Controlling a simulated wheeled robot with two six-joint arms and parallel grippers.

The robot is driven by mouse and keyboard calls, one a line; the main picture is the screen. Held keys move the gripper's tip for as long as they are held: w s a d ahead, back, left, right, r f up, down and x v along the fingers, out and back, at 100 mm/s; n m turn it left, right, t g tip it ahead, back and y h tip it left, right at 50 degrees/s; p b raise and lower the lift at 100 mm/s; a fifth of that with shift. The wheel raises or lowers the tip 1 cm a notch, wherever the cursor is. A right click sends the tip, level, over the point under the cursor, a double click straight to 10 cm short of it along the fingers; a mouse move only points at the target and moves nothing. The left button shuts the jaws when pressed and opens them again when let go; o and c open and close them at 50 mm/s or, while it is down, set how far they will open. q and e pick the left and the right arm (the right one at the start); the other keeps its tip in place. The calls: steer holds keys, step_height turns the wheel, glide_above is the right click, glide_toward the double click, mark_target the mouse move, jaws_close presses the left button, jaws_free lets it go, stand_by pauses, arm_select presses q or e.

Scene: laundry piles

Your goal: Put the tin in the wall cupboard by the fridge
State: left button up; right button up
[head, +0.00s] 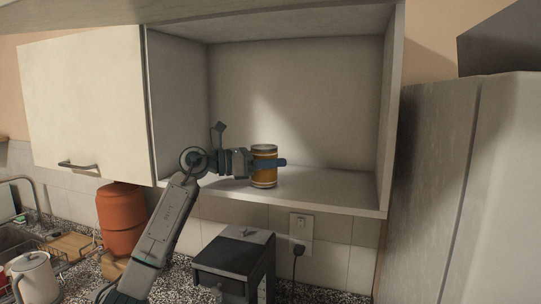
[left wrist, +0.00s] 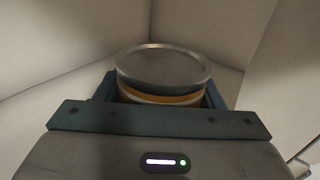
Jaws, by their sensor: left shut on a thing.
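The tin (head: 264,172) is a yellow-orange cylinder with metal rims. It is upright inside the open wall cupboard (head: 386,115), beside the fridge (head: 470,190). My left gripper (head: 268,162) is shut on the tin, with its fingers around the tin's sides. In the left wrist view the tin's grey lid (left wrist: 163,67) and yellow band show between the fingers of the gripper (left wrist: 160,95). The tin's base is at or very close to the cupboard floor; I cannot tell whether it touches. My right gripper is not in view.
The cupboard is otherwise empty, with free room right of the tin. A closed cupboard door (head: 85,105) is at left. Below, the counter holds a black box-like appliance (head: 235,258), an orange canister (head: 121,215) and a pale kettle (head: 34,278).

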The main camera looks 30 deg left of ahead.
arm_select(q)
steer(key=shift+f, duration=0.15)
steer(key=shift+f, duration=0.15)
steer(key=o, duration=1.3)
steer(key=shift+r, duration=0.2)
